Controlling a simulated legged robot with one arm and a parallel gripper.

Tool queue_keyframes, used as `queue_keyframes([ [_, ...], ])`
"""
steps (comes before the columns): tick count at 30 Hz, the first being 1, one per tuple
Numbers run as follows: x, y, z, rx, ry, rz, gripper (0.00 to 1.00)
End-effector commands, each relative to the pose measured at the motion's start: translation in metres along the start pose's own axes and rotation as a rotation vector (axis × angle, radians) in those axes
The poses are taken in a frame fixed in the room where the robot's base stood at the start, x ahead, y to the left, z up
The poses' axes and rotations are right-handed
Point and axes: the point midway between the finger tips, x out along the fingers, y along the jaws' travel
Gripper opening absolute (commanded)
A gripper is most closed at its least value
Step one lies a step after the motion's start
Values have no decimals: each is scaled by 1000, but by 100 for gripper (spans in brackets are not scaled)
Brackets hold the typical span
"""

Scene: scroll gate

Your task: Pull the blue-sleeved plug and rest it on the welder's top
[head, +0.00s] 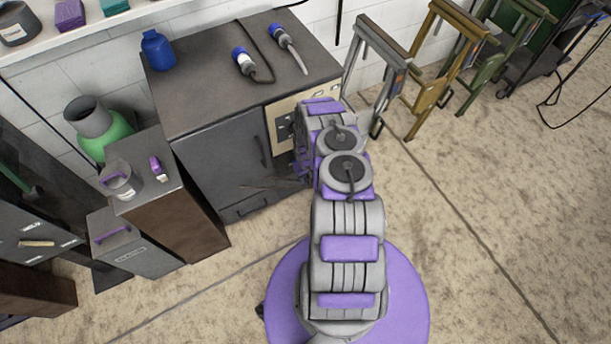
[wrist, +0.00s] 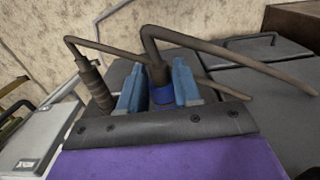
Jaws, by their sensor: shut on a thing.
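In the wrist view my gripper (wrist: 158,90) is shut on a blue-sleeved plug (wrist: 163,95), one blue finger on each side. Its dark cable bends up and off to the right. The plug's lower end is hidden, so I cannot tell whether it is in a socket. A second plug (wrist: 91,82), grey-brown with no blue visible, stands to the left with its own cable. In the head view the welder (head: 215,95) has a dark, flat top and a pale front panel (head: 283,118). My arm hides the gripper and the held plug there.
Grey (head: 380,60) and yellow (head: 440,60) stands are to the right.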

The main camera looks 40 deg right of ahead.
Motion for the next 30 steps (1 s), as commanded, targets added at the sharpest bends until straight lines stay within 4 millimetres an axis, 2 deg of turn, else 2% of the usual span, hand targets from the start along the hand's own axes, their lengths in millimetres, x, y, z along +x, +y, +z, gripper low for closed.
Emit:
queue_keyframes([
  [30, -1, 0, 33, -1, -2, 0, 0],
])
